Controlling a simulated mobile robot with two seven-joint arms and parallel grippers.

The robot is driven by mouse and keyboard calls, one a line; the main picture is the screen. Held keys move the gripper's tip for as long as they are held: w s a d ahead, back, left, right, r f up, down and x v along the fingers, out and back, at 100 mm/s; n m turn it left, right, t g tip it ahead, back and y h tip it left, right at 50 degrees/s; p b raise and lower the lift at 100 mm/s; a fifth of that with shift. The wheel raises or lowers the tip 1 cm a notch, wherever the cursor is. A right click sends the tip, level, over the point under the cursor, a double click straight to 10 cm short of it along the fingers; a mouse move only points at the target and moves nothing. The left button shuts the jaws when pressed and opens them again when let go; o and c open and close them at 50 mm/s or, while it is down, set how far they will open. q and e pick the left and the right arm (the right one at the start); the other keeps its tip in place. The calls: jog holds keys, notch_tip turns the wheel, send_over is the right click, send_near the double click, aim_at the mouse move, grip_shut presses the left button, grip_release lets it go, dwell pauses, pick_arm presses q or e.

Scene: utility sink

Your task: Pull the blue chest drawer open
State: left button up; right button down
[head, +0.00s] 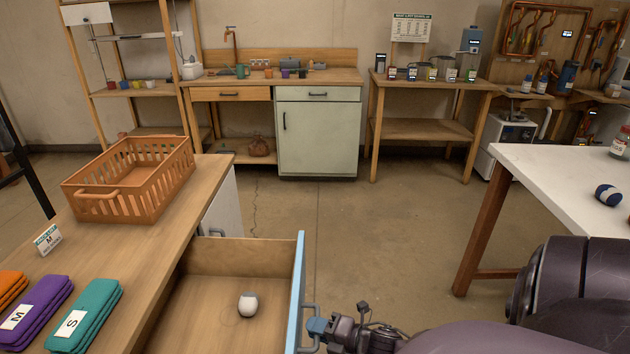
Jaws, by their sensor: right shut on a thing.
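The blue chest drawer (299,290) stands pulled out from the wooden-topped chest at the left. Its blue front faces right and its wooden inside shows. A small white and dark rounded object (248,304) lies on the drawer's floor. My right gripper (317,328) is at the handle (311,310) on the drawer's front, shut on it. The gripper's fingers are partly hidden by the handle and the wrist. My left gripper is not in the view.
An orange slatted crate (132,182) and folded purple (40,312) and teal cloths (88,316) lie on the chest top. A white-topped table (560,185) stands at the right. The floor (380,235) between is clear. A sink counter (318,130) stands at the back wall.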

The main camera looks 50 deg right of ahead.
jog(key=c, duration=1.1)
grip_release()
jog(key=shift+s, duration=0.1)
jog(key=shift+s+d, duration=0.1)
jog(key=shift+s, duration=0.1)
jog(key=shift+p+v, duration=0.5)
jog(key=shift+v, duration=4.6)
